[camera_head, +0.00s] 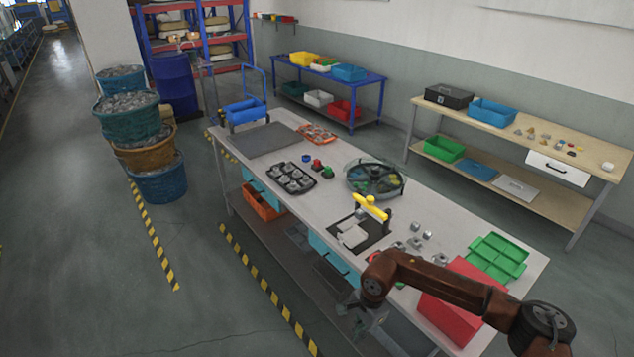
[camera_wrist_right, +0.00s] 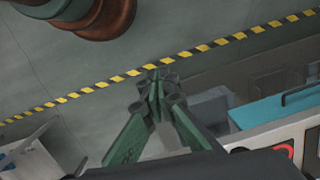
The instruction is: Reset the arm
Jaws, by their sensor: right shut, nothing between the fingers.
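My right arm (camera_head: 440,280) comes in from the lower right of the head view, reaching over the table's near right corner area. My right gripper (camera_head: 362,318) hangs off the near side of the table, apart from the things on it. In the right wrist view the right gripper (camera_wrist_right: 160,90) has its green fingers together, with nothing between them. My left gripper is not in view in the head view.
The work table (camera_head: 235,180) holds a red box (camera_head: 450,305), a green tray (camera_head: 497,257), a round tank (camera_head: 375,178), a yellow-handled device (camera_head: 370,208) and a dark tray of parts (camera_head: 290,178). Yellow-black floor tape (camera_head: 268,290) runs along its near side. Open floor lies left.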

